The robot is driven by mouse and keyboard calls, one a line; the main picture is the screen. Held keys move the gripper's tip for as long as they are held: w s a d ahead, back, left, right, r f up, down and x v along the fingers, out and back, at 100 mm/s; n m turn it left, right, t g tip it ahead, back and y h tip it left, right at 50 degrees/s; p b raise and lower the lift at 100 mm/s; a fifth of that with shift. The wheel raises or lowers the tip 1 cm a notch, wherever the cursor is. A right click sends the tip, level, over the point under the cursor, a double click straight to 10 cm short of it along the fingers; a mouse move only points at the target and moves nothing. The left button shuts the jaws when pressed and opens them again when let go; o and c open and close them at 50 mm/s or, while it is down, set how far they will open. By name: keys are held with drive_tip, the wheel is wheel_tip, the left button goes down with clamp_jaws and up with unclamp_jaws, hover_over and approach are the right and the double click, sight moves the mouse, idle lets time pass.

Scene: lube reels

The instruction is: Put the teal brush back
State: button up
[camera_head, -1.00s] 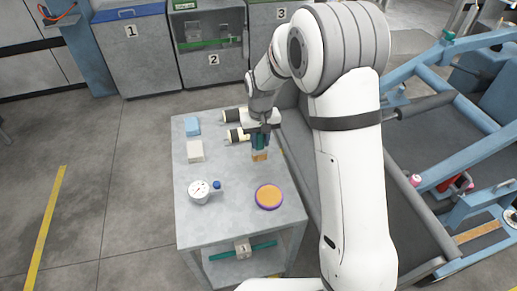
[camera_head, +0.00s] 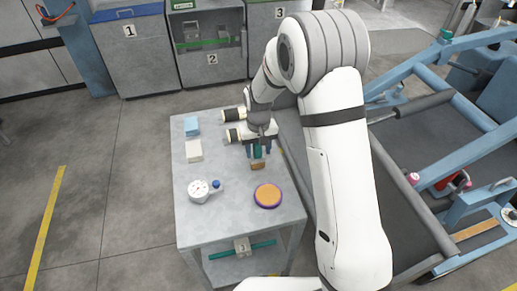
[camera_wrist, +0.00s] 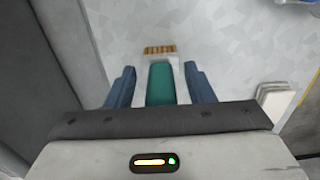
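The teal brush (camera_head: 257,153) has a teal handle and a brown bristle end, which points down at the grey cart top in the head view. In the wrist view its teal handle (camera_wrist: 161,85) lies between my fingers, with the bristles at the far end. My gripper (camera_wrist: 160,88) has its two blue fingers on either side of the handle, with a narrow gap on each side. It looks open around the brush. In the head view my gripper (camera_head: 262,150) is low over the right side of the cart. Whether the bristles touch the cart top is not clear.
The grey cart top (camera_head: 230,175) also holds an orange-and-purple disc (camera_head: 268,195), a dial gauge (camera_head: 199,190), a blue block (camera_head: 191,126) and a white block (camera_head: 194,151). Numbered cabinets stand behind. A blue-framed machine (camera_head: 425,70) is close on the right.

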sight(258, 159)
drive_tip(key=shift+r, duration=0.1)
wheel_tip(258, 159, up, 11)
drive_tip(key=s+d+r+m, duration=0.1)
drive_tip(key=s+d+r, duration=0.5)
drive_tip(key=r, duration=0.1)
drive_tip(key=s+d+r+m+t, duration=0.1)
drive_tip(key=s+d, duration=0.4)
drive_tip(key=s, duration=0.5)
drive_tip(key=s+d+r+m+t, duration=0.1)
drive_tip(key=s+d+t, duration=0.1)
drive_tip(key=s+d, duration=0.3)
drive_tip(key=s+b, duration=0.1)
drive_tip(key=s, duration=0.3)
drive_tip(key=shift+s+d, duration=0.15)
drive_tip(key=shift+s, duration=0.2)
drive_tip(key=shift+c, duration=0.3)
